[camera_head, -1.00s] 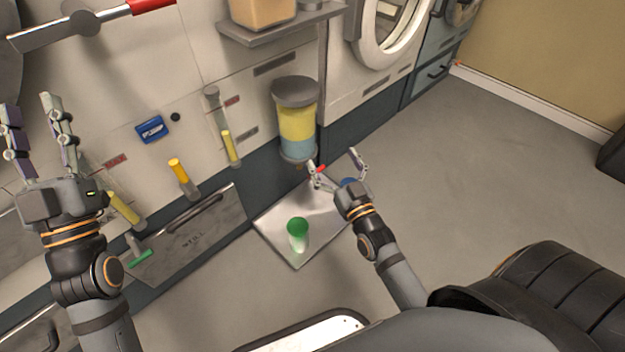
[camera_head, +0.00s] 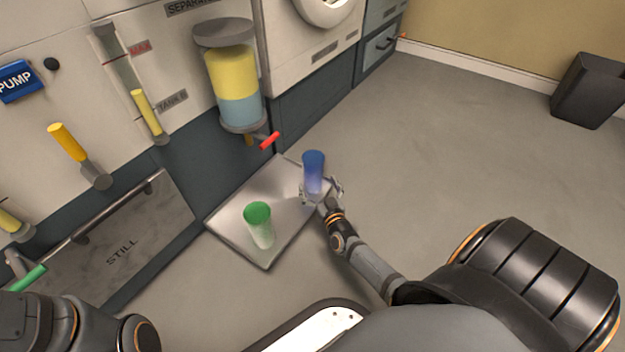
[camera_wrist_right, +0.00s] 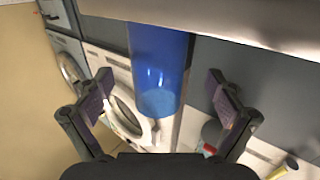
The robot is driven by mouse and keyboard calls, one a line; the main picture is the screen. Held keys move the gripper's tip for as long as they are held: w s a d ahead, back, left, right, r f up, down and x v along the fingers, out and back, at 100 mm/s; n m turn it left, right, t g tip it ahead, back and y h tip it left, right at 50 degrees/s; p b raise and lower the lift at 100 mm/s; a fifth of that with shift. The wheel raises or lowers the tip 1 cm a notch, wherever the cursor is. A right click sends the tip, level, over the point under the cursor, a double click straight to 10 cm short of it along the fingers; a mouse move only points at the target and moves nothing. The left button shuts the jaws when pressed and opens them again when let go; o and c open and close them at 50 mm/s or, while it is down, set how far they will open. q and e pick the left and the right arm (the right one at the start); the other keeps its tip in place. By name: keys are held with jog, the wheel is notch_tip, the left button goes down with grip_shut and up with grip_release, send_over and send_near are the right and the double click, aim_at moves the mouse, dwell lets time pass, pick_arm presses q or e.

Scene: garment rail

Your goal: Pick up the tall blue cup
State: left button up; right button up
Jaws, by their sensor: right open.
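The tall blue cup (camera_head: 313,165) stands upright near the right corner of the metal tray (camera_head: 228,222). My right gripper (camera_head: 322,190) is open at the cup's lower part, with a finger on either side of it. In the right wrist view the blue cup (camera_wrist_right: 158,60) shows between the two spread fingers of my right gripper (camera_wrist_right: 160,92), with gaps on both sides. Part of my left arm shows at the lower left of the head view; its gripper is out of the picture.
A green cup (camera_head: 259,225) stands on the same tray, to the left. A yellow and blue tank (camera_head: 234,85) with a red-handled tap (camera_head: 269,141) hangs on the wall behind the tray. A dark bin (camera_head: 590,90) stands at far right. The floor right of the tray is clear.

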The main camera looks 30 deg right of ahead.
jog(key=shift+w, duration=0.3)
jog(key=b+x, duration=0.4)
jog(key=x, duration=0.1)
jog(key=shift+s+d+f, duration=0.1)
jog(key=shift+d+f, duration=0.05)
jog(key=shift+d, duration=0.05)
jog(key=shift+r, duration=0.2)
